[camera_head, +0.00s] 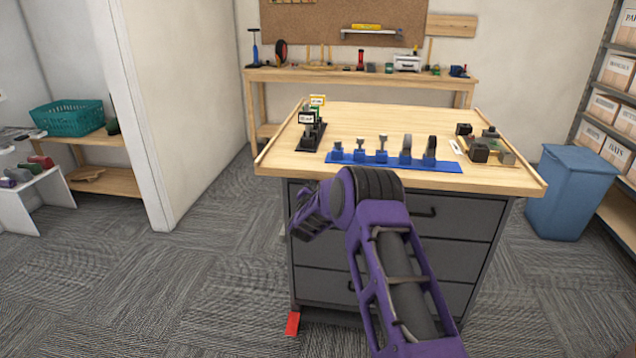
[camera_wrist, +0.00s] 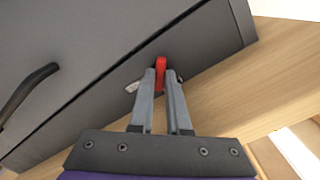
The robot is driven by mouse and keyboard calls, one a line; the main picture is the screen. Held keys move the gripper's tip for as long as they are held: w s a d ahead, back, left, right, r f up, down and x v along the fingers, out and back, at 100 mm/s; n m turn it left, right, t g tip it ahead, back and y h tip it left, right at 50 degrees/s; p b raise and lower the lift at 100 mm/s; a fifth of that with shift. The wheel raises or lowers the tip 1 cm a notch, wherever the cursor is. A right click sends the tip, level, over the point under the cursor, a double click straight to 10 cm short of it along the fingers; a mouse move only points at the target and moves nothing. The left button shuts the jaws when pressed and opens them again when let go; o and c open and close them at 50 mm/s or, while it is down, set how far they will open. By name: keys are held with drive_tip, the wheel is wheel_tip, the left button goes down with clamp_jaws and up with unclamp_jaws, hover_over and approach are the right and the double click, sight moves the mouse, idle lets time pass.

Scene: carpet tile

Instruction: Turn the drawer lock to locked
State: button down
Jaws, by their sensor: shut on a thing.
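The drawer lock shows in the wrist view as a red knob (camera_wrist: 161,68) on the dark grey drawer front. My gripper (camera_wrist: 161,78) has its two grey fingers closed on either side of the red knob. A small light label (camera_wrist: 133,86) sits on the drawer front beside it; its marking is too small to read. In the head view my purple arm reaches to the upper left part of the drawer cabinet (camera_head: 455,262), and the lock and fingertips are hidden there.
The wooden tabletop (camera_head: 370,117) overhangs the drawers and carries a blue tool rack (camera_head: 395,161). A dark drawer handle (camera_wrist: 28,92) is to the left in the wrist view. A blue bin (camera_head: 570,195) stands right of the cabinet. Carpet at left is open.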

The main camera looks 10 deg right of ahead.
drive_tip(key=shift+n, duration=3.9)
drive_tip(key=c, duration=0.9)
unclamp_jaws()
drive_tip(key=p+v, duration=0.1)
drive_tip(key=v, duration=1.6)
drive_tip(key=shift+s, duration=0.2)
